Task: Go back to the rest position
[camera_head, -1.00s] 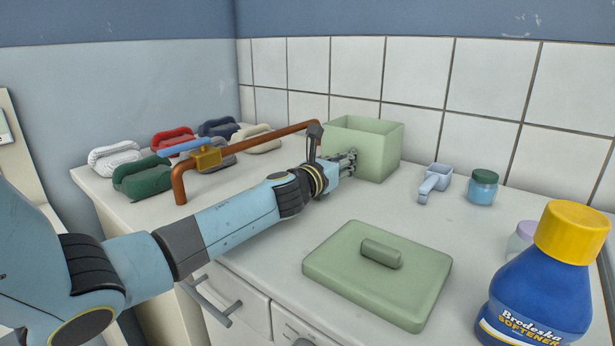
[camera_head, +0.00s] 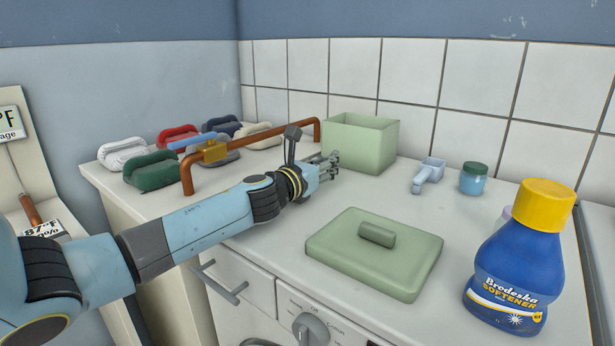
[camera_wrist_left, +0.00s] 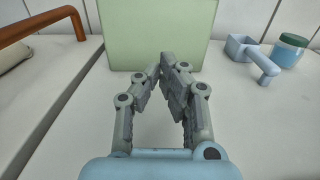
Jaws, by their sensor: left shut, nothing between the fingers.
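My left gripper (camera_head: 328,166) is over the white counter, in front of the green open box (camera_head: 362,148). In the left wrist view its fingers (camera_wrist_left: 165,78) are brought together with nothing between them, and the box (camera_wrist_left: 150,30) stands beyond them. My left arm reaches in from the left across the counter's front. My right gripper is in neither view.
A copper pipe (camera_head: 250,145) with a brass valve stands behind my arm, near several folded cloths (camera_head: 152,170). A green lid (camera_head: 350,262), a blue scoop (camera_head: 427,175), a small jar (camera_head: 473,180) and a softener bottle (camera_head: 515,270) are on the counter (camera_head: 270,245).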

